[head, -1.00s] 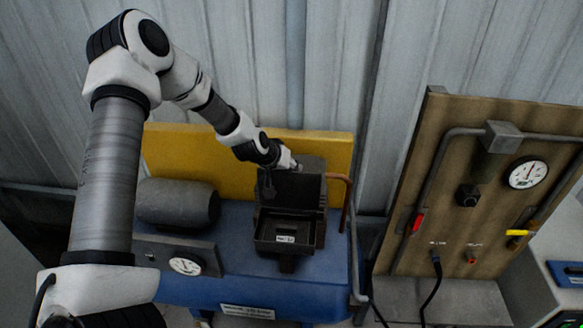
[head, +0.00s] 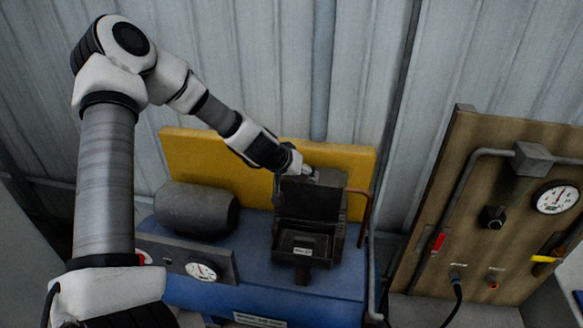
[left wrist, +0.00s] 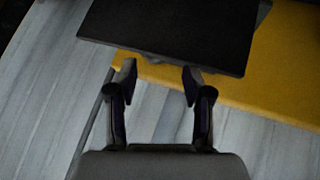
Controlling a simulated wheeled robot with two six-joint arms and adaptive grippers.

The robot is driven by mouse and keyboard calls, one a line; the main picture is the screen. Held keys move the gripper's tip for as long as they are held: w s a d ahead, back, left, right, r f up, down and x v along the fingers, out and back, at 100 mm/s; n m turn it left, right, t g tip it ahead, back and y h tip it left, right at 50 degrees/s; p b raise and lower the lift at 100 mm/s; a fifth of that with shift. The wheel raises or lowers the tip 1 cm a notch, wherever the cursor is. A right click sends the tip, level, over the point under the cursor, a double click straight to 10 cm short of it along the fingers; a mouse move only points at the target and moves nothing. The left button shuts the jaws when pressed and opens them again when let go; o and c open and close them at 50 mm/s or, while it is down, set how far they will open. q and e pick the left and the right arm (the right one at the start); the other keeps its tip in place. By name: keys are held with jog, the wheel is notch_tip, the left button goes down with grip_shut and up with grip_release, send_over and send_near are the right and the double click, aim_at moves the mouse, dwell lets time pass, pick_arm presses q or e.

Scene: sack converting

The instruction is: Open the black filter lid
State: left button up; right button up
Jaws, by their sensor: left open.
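The black filter box (head: 338,243) sits on the blue machine, its open front tray showing a small white label. The black filter lid (head: 310,202) appears raised, standing tilted up at the back of the tray. My left gripper (head: 312,173) is at the lid's upper edge; contact cannot be told in the head view. In the left wrist view, the left gripper (left wrist: 160,82) has its two fingers apart with nothing between them. A dark flat panel, probably the lid (left wrist: 180,30), lies just beyond the fingertips. My right gripper is not in view.
A yellow back panel (head: 200,160) stands behind the blue machine (head: 260,275). A dark cylinder (head: 197,208) lies left of the box, and a copper pipe (head: 365,215) runs close on its right. A gauge board (head: 470,200) stands farther right.

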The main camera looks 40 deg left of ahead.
pick_arm(q)
jog(key=v, duration=0.6)
jog(key=shift+s+r, duration=0.25)
jog(key=shift+s, duration=0.1)
